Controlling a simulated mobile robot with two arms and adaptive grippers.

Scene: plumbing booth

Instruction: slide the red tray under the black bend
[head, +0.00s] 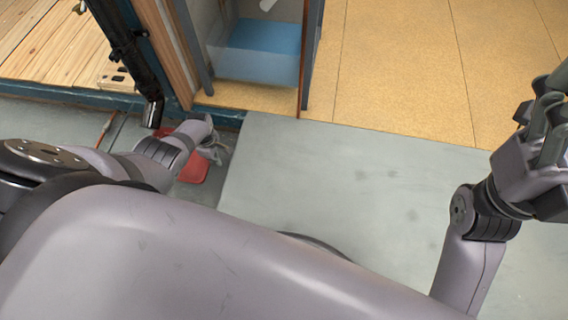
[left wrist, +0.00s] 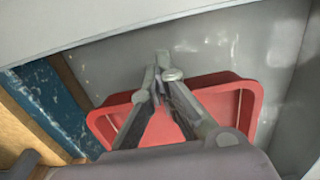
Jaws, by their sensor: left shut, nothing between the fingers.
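The black bend (head: 153,111) is the lower end of a dark pipe at the left in the head view, its mouth pointing down. The red tray (head: 195,168) lies on the grey floor just below and right of it, mostly hidden by my left arm. In the left wrist view the shallow tray (left wrist: 229,101) shows largely whole. I cannot tell whether the bend's mouth is over the tray. My left gripper (head: 211,146) is shut and empty above the tray, its tips (left wrist: 160,66) near the tray's edge. My right gripper (head: 545,128) is raised at the right, away from the tray.
A blue-painted sill (head: 60,98) runs along the booth's edge behind the tray, with a wooden post (head: 172,60) beside the pipe. A light grey panel (head: 320,170) lies right of the tray. A blue block (head: 257,52) stands in a recess behind.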

